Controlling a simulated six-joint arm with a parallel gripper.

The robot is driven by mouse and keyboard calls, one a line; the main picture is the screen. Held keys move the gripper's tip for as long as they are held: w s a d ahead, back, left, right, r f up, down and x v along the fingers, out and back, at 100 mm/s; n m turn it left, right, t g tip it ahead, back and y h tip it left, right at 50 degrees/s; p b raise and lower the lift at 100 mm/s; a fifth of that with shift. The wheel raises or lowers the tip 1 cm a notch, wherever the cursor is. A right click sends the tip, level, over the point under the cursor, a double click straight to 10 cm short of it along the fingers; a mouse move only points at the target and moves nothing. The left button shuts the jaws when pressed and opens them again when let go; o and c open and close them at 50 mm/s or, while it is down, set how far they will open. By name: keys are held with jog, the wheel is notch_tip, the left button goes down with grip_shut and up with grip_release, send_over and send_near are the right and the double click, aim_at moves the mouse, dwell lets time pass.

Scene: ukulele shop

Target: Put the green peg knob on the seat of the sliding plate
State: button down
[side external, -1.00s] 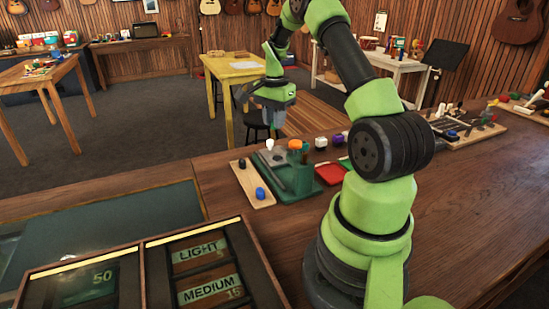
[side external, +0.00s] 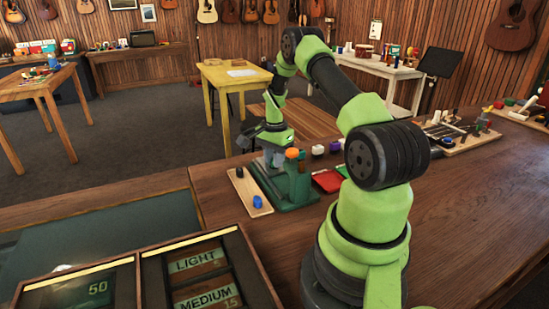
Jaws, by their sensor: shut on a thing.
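My gripper (side external: 272,160) is lowered at the back left of the dark green fixture (side external: 292,201) on the wooden bench. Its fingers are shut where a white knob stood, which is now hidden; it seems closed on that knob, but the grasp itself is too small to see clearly. An orange-topped post (side external: 292,154) stands on the fixture just right of the gripper. The sliding plate and its seat cannot be told apart behind my gripper. I cannot make out a green peg knob for certain.
A light wooden strip (side external: 245,187) with a blue knob (side external: 257,202) and a black knob (side external: 239,172) lies left of the fixture. A red tray (side external: 327,181), a white knob (side external: 318,150) and a purple knob (side external: 335,147) are to the right. The bench's front right is clear.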

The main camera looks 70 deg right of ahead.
jog(key=shift+f, duration=0.15)
jog(key=c, duration=1)
grip_release()
notch_tip(320, 180, up, 12)
jog(key=w+a+r+n+t, duration=0.25)
jog(key=a+r+n, duration=0.25)
jog(key=a+r, duration=0.55)
jog(key=s+a+r+n+t, duration=0.25)
jog(key=a+r+n, duration=0.35)
jog(key=a, duration=0.6)
jog(key=s+a+n+t+y, duration=0.2)
jog(key=s+a+n, duration=0.4)
jog(key=s+a, duration=0.3)
jog(key=shift+s+a+f+n, duration=0.15)
jog(key=shift+s+a+n, duration=0.2)
jog(key=shift+s, duration=0.55)
